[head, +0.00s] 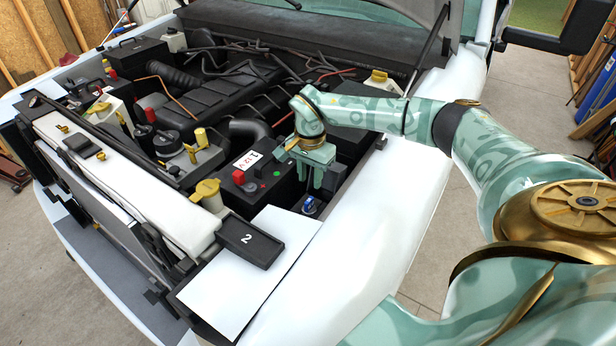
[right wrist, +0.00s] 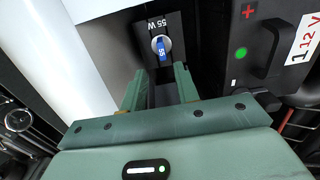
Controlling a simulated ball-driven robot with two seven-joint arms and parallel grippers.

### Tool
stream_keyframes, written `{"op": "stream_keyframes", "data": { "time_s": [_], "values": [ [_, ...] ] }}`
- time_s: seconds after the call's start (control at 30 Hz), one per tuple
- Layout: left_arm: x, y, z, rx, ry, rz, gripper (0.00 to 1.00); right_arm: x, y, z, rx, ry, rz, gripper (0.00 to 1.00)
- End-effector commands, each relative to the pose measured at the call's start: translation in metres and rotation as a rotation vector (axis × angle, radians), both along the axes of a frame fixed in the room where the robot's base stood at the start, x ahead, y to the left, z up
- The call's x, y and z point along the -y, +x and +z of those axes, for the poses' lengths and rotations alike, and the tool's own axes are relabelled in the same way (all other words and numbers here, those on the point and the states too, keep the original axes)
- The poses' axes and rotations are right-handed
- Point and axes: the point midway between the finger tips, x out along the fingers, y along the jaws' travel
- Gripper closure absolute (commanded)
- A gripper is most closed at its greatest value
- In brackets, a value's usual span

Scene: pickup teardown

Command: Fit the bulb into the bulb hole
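The bulb (right wrist: 161,46), a round pale end with a blue part marked 55, shows in the right wrist view at a dark panel (right wrist: 176,24) labelled 55 W. In the head view the blue and white bulb (head: 310,205) is low beside the battery. I cannot tell whether it sits fully in a hole; no separate empty bulb hole shows. My right gripper (right wrist: 160,72) is open and empty, its two fingers apart, pointing at the bulb just short of it. In the head view the right gripper (head: 311,184) points down above the bulb. My left gripper is not in view.
The black 12 V battery (head: 258,178) stands close beside the gripper. The white fender (head: 365,210) borders the other side. A black tray marked 2 (head: 250,240) and a white sheet (head: 245,285) lie in front.

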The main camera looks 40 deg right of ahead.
Motion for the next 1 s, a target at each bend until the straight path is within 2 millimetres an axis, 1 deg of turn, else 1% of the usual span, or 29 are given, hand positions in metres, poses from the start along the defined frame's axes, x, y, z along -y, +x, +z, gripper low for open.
{"op": "stream_keyframes", "data": {
  "time_s": [0.03,0.13,0.3,0.4,0.53,0.8,0.83,0.87,1.0],
  "values": [
    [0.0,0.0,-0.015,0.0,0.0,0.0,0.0,0.0,0.0,-0.015,-0.001,0.0,0.001,0.69],
    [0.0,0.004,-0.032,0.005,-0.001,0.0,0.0,0.0,-0.001,-0.032,-0.002,-0.001,0.0,0.69],
    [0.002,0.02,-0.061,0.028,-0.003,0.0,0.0,0.0,0.0,-0.059,-0.002,-0.001,0.001,0.69],
    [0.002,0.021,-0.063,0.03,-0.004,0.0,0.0,0.0,0.0,-0.068,-0.002,-0.001,0.0,0.69],
    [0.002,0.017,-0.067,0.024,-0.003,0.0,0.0,0.0,0.0,-0.077,-0.001,0.0,0.0,0.69],
    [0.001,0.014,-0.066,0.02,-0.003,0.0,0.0,0.0,0.0,-0.078,-0.001,0.0,0.0,0.69],
    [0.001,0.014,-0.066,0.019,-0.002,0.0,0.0,0.0,0.0,-0.078,-0.001,0.0,0.0,0.71],
    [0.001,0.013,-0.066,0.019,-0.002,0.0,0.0,0.0,0.0,-0.078,-0.001,0.0,0.0,0.75],
    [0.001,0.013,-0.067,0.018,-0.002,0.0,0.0,0.0,0.0,-0.078,-0.001,0.0,0.0,0.94]
  ]
}}
